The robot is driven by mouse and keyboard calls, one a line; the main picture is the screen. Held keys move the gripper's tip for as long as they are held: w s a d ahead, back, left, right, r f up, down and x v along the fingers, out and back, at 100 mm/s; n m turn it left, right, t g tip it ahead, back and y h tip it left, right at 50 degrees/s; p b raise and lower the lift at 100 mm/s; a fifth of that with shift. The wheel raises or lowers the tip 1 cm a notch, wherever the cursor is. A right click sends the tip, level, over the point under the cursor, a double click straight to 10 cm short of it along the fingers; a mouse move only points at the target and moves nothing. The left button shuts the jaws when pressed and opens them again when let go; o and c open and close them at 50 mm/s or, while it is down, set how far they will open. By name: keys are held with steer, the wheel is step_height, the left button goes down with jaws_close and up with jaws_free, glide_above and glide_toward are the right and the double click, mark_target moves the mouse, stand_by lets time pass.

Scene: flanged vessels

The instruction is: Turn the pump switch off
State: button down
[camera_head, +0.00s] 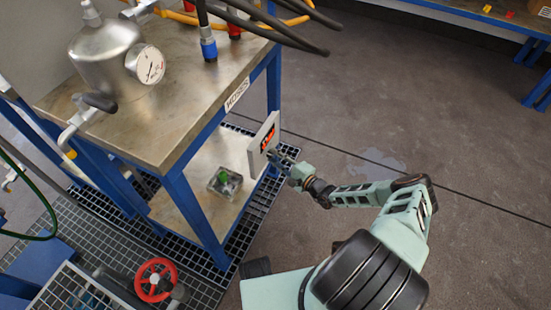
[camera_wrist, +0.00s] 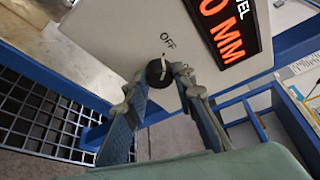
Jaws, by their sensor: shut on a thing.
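The pump switch is a round black knob (camera_wrist: 157,70) on a light grey control box (camera_wrist: 120,38), which also shows in the head view (camera_head: 262,140). The word OFF is printed just above the knob in the wrist view. A small pale mark on the knob appears to point up towards OFF. My gripper (camera_wrist: 160,84) is shut on the knob, one finger on each side. In the head view my gripper (camera_head: 283,160) reaches the box from the right, and the knob is hidden there.
The box has a red-lit display (camera_wrist: 222,25) reading MM. It is fixed at the end of a blue-framed bench (camera_head: 185,110) carrying a steel vessel (camera_head: 105,60) with a gauge. A red handwheel (camera_head: 155,279) is at lower left. Floor to the right is clear.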

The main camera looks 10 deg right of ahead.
stand_by(0.3)
steer(key=c, duration=1.6)
jaws_free()
steer(key=v, duration=1.2)
